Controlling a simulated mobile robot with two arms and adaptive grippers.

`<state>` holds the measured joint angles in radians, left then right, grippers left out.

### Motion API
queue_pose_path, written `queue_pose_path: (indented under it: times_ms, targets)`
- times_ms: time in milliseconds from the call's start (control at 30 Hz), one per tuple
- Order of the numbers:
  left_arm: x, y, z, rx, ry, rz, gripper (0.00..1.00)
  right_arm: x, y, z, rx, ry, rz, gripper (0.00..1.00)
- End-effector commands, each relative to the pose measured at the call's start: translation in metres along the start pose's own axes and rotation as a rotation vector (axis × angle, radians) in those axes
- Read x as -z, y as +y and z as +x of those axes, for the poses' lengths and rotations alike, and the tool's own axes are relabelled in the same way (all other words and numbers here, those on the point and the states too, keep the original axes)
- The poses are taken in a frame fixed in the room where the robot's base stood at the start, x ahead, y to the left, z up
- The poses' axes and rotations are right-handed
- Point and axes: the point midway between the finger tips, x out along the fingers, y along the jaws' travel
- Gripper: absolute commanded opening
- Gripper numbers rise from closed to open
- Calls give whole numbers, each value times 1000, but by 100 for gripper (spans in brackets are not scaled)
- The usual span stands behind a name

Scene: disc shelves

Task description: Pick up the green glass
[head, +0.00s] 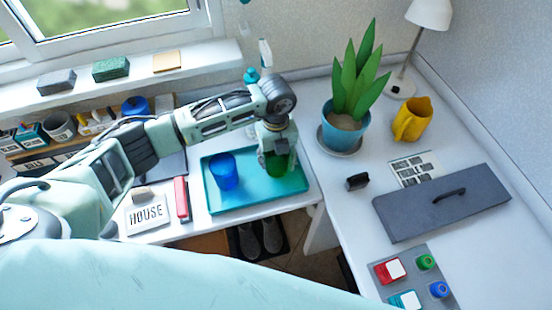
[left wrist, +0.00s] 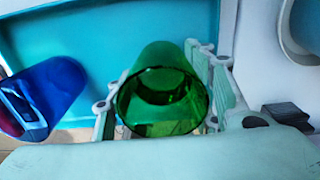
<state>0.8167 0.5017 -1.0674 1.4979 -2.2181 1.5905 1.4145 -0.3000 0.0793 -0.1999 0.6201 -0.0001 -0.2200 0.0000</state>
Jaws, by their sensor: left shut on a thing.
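The green glass (head: 277,165) is at the right side of the teal tray (head: 228,205), with my left gripper (head: 275,152) coming down on it from above. In the left wrist view the green glass (left wrist: 163,98) sits between the fingers of my left gripper (left wrist: 160,100), which is shut on it. I cannot tell whether the glass still touches the tray. A blue glass (head: 223,171) stands on the tray to the left, apart from the gripper; it also shows in the left wrist view (left wrist: 42,95). My right gripper is not in view.
A potted plant (head: 345,125) and a yellow jug (head: 411,119) stand right of the tray. A grey lid-like panel (head: 440,203) lies on the right-hand desk.

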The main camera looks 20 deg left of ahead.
Motion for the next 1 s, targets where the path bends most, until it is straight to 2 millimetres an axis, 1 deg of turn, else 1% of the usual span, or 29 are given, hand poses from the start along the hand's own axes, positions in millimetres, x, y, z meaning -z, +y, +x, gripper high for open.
queue_pose_path:
  times_ms: [267, 400, 700, 1000]
  targets:
    - [-1, -1, -21, 4, -3, 1, 8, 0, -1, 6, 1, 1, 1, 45]
    - [-1, -1, -37, 4, -4, 1, 8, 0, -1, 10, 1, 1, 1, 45]
    - [35, -18, -58, 5, -1, 5, 8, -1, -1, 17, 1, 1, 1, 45]
    - [65, -32, -78, 3, -2, 4, 8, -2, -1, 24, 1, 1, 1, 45]
